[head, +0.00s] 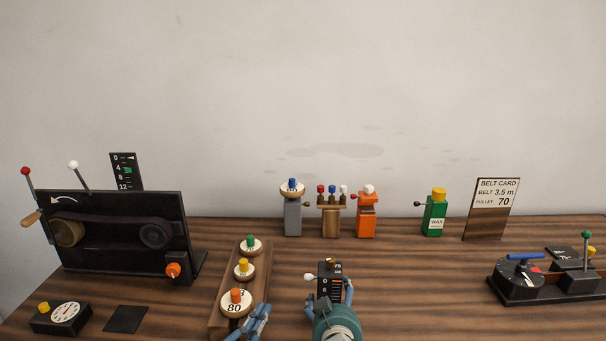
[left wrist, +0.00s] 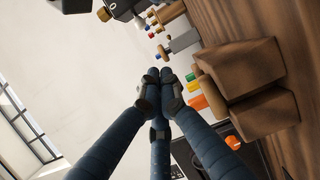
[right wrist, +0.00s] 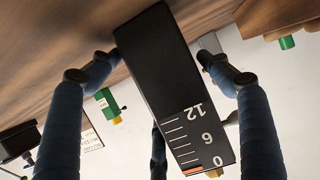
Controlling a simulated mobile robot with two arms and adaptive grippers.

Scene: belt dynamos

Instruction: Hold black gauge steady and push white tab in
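The black gauge (head: 324,285) is near the front middle of the table in the head view, with a white tab (head: 309,277) sticking out on its left side. The right wrist view shows its black body (right wrist: 158,65) and a scale marked 0, 6, 12 with an orange line near the 0. My right gripper (head: 335,291) has its fingers on both sides of the gauge and appears closed on it. My left gripper (head: 264,312) is left of the gauge, apart from it. Its fingertips (left wrist: 158,82) meet with nothing between them.
A wooden stand (head: 218,312) with several capped pulleys is beside my left gripper. A black belt machine (head: 115,262) stands at left. A black lever device (head: 520,291) is at right. The table right of the gauge is clear.

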